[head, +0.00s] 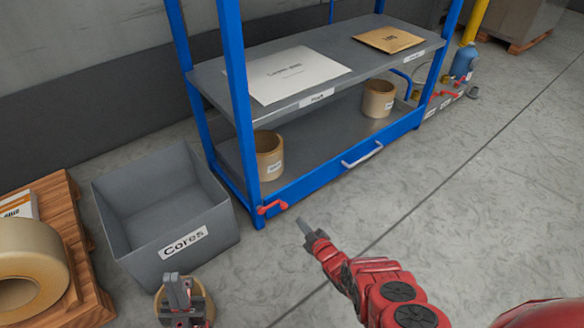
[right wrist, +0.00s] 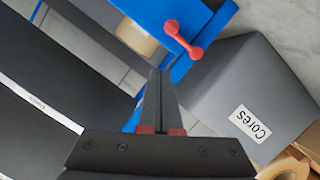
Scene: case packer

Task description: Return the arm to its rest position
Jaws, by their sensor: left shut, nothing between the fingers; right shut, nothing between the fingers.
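My right arm, red with dark joints, reaches in from the lower right of the head view. Its gripper (head: 303,224) is shut and empty above the floor, in front of the blue rack. In the right wrist view its fingers (right wrist: 160,74) are together with nothing between them. My left gripper (head: 176,280) is at the bottom of the head view, shut and empty. A tan core (head: 202,304) shows around and behind it, partly hidden; I cannot tell whether they touch.
A blue rack (head: 235,100) holds a white packet (head: 290,75), a brown envelope (head: 388,39) and tan cores (head: 377,98) below. A red latch (head: 272,208) juts from its corner. A grey "Cores" bin (head: 112,213) and a pallet (head: 72,235) stand left.

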